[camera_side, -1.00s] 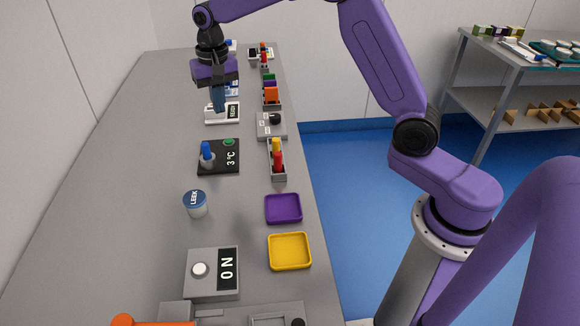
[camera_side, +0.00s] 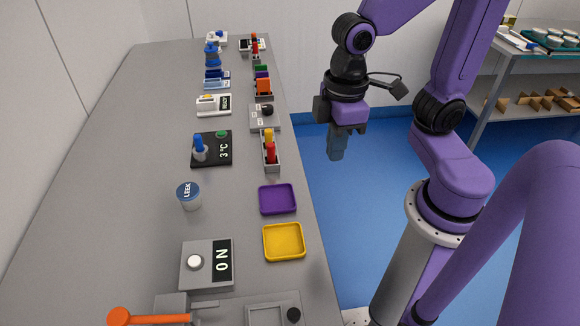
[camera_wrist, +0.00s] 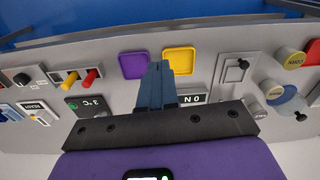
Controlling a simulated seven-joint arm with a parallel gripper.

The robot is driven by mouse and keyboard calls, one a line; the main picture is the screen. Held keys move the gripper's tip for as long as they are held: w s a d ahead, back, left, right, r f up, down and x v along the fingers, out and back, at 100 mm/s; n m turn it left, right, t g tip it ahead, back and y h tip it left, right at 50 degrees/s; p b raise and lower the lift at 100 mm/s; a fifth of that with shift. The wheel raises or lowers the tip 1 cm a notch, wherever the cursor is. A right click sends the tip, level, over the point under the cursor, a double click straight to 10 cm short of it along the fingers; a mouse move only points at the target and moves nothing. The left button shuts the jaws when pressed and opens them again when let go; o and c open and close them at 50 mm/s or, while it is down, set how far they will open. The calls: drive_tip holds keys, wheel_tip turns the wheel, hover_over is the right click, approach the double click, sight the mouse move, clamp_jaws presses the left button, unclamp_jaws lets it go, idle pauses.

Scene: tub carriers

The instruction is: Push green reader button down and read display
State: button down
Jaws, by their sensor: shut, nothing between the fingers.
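The black reader (camera_side: 225,160) lies flat on the grey bench, left of the pen holder. Its green button (camera_side: 221,134) is at its far edge, and its display (camera_side: 223,149) reads "3 °C". A blue-topped probe (camera_side: 199,146) stands upright in a grey holder on the reader's left. In the wrist view the reader (camera_wrist: 92,106) and its display appear left of my fingers. My gripper (camera_side: 337,154) is shut and empty, raised to the right of the bench and well apart from the reader. It also shows in the wrist view (camera_wrist: 157,72).
A tub marked LEEK (camera_side: 189,196) stands nearer than the reader. A READY device (camera_side: 214,105) lies farther back.

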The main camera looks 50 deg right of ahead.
drive_tip(key=s+d+f+n, duration=0.1)
drive_tip(key=s+d+n, duration=0.1)
drive_tip(key=s, duration=0.3)
drive_tip(key=shift+s+d+f+n, duration=0.2)
drive_tip(key=shift+d+n, duration=0.1)
drive_tip(key=shift+d, duration=0.25)
